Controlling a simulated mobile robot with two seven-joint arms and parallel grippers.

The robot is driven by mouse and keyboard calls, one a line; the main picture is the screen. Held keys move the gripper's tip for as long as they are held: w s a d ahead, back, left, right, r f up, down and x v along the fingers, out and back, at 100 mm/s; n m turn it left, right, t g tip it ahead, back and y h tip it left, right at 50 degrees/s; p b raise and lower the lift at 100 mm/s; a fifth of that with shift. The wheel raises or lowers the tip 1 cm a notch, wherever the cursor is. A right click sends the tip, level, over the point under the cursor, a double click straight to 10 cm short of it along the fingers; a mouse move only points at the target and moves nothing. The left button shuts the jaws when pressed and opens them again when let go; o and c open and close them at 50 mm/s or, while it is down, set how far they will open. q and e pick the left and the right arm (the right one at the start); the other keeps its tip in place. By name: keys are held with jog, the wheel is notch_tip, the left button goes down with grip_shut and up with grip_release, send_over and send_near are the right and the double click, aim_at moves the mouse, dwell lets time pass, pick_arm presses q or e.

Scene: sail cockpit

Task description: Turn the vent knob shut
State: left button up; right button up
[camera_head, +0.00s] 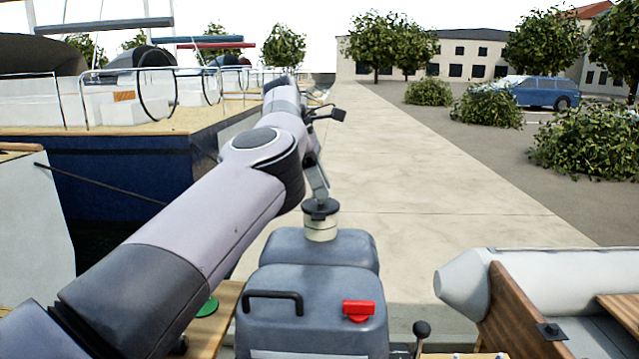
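A grey tank (318,325) stands at bottom centre with a black handle and a red knob-like fitting (358,309) on top. Behind the handle, a cream cylinder (320,229) rises from the tank's rear part, topped by a dark round knob (320,209). I cannot tell for certain which of the two fittings is the vent knob. My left arm reaches in from the left, over the tank. My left gripper (319,192) points down at the dark knob and appears to touch it. Its fingers are too small and overlapped to show whether they are shut. My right gripper is not in view.
A black ball-topped lever (421,330) stands right of the tank. A grey inflatable dinghy (570,275) with a wooden board lies at right. A blue-hulled boat (125,175) is moored at left. The concrete quay (430,185) beyond is clear.

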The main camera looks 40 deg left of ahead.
pick_arm(q)
jog(key=p+v, duration=0.1)
jog(key=v, duration=0.6)
jog(key=shift+p, duration=0.4)
dwell(0.3)
